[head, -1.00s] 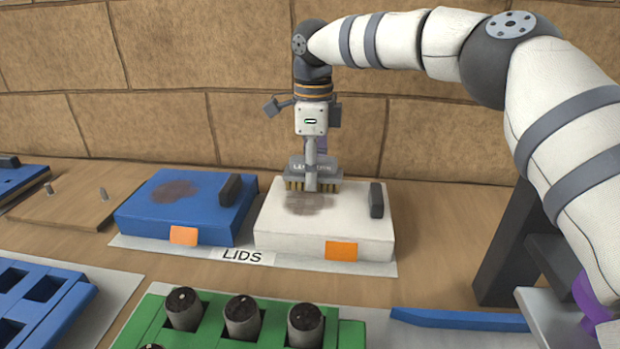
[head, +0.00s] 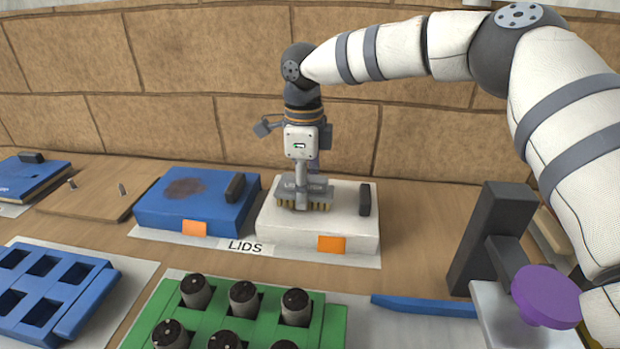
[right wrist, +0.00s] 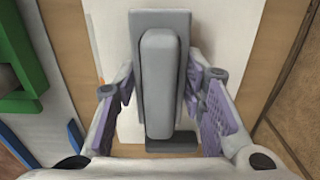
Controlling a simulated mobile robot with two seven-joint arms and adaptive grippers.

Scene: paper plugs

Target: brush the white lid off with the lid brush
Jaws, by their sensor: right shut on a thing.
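The white lid (head: 350,222) lies on the table, with a dark handle on its right side and an orange tag on its front. My right gripper (head: 301,168) is above it, shut on the grey lid brush (head: 318,189). The brush stands upright with its tan bristles at the lid's top, apparently touching it. No brown smear shows on the visible part of the lid; the area behind and under the brush is hidden. In the right wrist view the brush (right wrist: 158,75) sits between the purple finger pads, over the white lid (right wrist: 105,45). My left gripper is out of view.
A blue lid (head: 160,212) with a brown smear stands close on the left. A green tray (head: 185,310) with several dark-topped plugs and a blue tray (head: 85,300) are in front. A dark post (head: 485,240) and a purple knob (head: 545,297) stand at the right.

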